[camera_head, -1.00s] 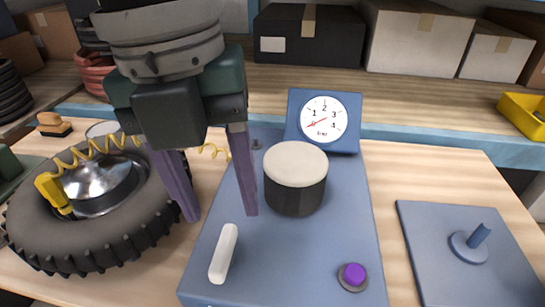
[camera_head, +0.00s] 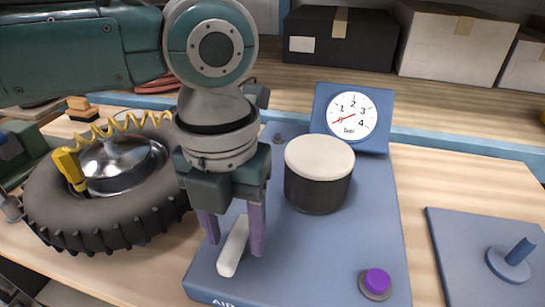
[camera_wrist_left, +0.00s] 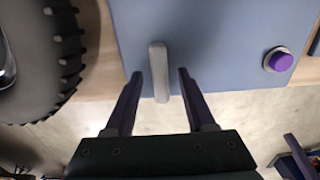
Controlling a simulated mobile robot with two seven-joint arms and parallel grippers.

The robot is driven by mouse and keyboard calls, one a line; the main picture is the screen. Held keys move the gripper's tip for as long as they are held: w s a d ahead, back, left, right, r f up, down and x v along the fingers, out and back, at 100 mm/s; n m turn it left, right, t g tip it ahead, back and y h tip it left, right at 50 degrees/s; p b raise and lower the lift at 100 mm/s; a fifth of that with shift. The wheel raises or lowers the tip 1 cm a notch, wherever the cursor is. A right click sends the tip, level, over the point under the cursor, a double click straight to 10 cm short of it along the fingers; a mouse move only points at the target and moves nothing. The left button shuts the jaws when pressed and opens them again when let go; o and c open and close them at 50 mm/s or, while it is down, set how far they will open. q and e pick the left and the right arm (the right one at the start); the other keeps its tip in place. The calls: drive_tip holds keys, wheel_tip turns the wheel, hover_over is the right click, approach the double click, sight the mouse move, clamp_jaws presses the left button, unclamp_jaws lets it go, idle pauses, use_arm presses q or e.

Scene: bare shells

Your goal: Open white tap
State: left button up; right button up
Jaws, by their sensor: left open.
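The white tap (camera_head: 233,247) is a bar-shaped handle on the front left of the blue air station panel (camera_head: 330,240). It also shows in the left wrist view (camera_wrist_left: 158,70), near the panel's edge. My left gripper (camera_head: 234,247) is open, with its purple fingers on either side of the tap. In the left wrist view the fingers (camera_wrist_left: 160,72) stand apart, with the tap's near end between them and a gap on each side. I cannot tell whether either finger touches it. My right gripper is not seen clearly in these frames.
A black cylinder with a cream top (camera_head: 319,160) stands behind the tap, before a dial gauge (camera_head: 352,115). A purple button (camera_head: 377,281) is at the front right. A tyre (camera_head: 105,215) with a yellow hose fitting (camera_head: 70,168) lies left. A blue plate with a peg (camera_head: 480,235) lies right.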

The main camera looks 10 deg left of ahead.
use_arm(q)
drive_tip(key=shift+c, duration=0.3)
clamp_jaws()
idle(0.3)
